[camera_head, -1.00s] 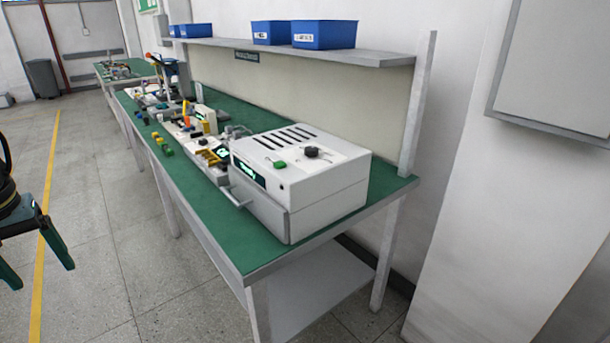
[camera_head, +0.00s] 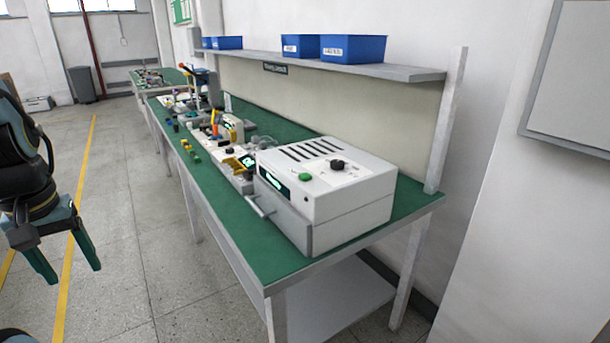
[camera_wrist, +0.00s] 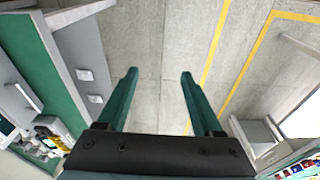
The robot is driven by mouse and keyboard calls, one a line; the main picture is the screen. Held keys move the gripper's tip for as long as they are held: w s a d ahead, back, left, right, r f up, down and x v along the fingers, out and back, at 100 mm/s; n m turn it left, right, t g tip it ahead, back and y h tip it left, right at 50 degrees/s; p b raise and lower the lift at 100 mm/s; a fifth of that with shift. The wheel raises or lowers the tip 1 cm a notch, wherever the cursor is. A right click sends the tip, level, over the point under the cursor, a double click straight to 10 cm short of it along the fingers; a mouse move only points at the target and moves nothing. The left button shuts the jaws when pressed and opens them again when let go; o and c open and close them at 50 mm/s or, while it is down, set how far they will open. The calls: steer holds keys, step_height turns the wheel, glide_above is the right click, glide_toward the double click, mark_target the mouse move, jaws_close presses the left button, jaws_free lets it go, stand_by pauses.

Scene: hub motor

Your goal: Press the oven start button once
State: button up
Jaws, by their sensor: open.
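The oven (camera_head: 330,195) is a white box with dark slots on top, standing at the near end of the green workbench (camera_head: 262,262). On its top are a green button (camera_head: 305,177) and a black knob (camera_head: 337,164). A lit display (camera_head: 273,182) and a bar handle (camera_head: 260,207) are on its front side. My gripper (camera_head: 68,275) hangs at the left over the floor, well apart from the oven. In the wrist view my gripper (camera_wrist: 158,75) is open and empty, with its two green fingers apart above the floor.
Small parts and devices (camera_head: 225,140) crowd the bench beyond the oven. A shelf (camera_head: 400,73) with blue bins (camera_head: 352,49) runs above the bench, ending at a post (camera_head: 446,130). The floor (camera_head: 150,250) left of the bench is clear.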

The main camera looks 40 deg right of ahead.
jaws_close()
stand_by(0.3)
stand_by(1.1)
